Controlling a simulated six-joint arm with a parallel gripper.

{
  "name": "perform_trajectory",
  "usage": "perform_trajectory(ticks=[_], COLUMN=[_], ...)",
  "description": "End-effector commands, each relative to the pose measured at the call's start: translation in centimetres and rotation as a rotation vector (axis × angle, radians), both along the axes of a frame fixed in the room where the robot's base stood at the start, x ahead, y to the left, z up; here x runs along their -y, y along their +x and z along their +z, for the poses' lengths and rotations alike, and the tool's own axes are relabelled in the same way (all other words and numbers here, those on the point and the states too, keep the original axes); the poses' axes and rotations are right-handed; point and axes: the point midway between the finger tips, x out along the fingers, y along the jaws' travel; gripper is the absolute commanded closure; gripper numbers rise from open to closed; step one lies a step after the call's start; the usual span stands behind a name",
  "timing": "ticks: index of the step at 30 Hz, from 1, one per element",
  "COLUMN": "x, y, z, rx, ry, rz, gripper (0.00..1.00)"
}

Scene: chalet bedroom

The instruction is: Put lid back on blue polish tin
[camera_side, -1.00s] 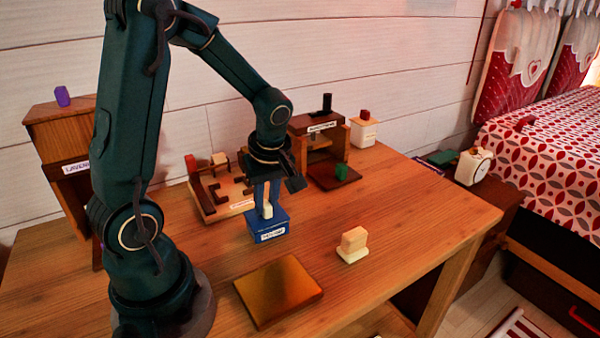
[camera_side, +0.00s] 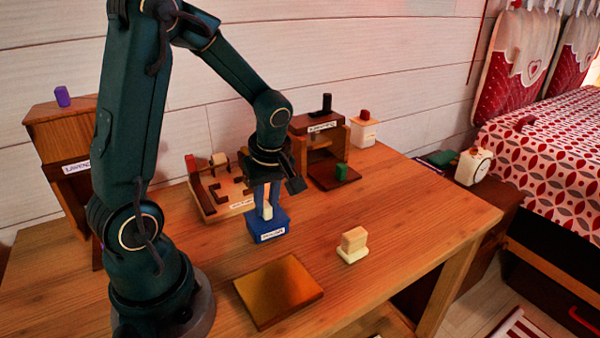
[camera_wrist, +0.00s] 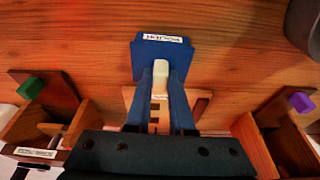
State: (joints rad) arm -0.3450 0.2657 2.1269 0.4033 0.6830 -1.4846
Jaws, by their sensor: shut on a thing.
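The blue polish tin (camera_side: 267,232) stands upright on the wooden table, with a white label on its front. My gripper (camera_side: 268,207) points down over it, its blue fingers shut on the cream knob (camera_side: 267,212) of the lid. In the wrist view the knob (camera_wrist: 161,69) sits between the two fingers, above a blue square top (camera_wrist: 145,53) with the label at its far edge. The lid lies at the tin's top; I cannot tell whether it is fully seated or a little above the rim.
A wooden tray with pegs (camera_side: 207,210) stands close behind the tin. A brown board (camera_side: 278,290) and a cream block on a base (camera_side: 353,245) lie in front. A wooden stand (camera_side: 322,150) and a white box (camera_side: 364,132) are at the back. The table's right side is clear.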

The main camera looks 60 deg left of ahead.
Motion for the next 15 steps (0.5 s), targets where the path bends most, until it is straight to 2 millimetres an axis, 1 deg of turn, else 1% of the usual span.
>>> perform_trajectory(ticks=[9, 10, 12, 15], x=[-0.01, -0.01, -0.01, -0.01], y=[-0.01, -0.01, -0.01, -0.01], z=[-0.03, -0.03, -0.03, -0.03], rx=[0.000, 0.000, 0.000, 0.000], ry=[0.000, 0.000, 0.000, 0.000], rz=[0.000, 0.000, 0.000, 0.000], gripper=[1.00, 0.68, 0.44, 0.44])
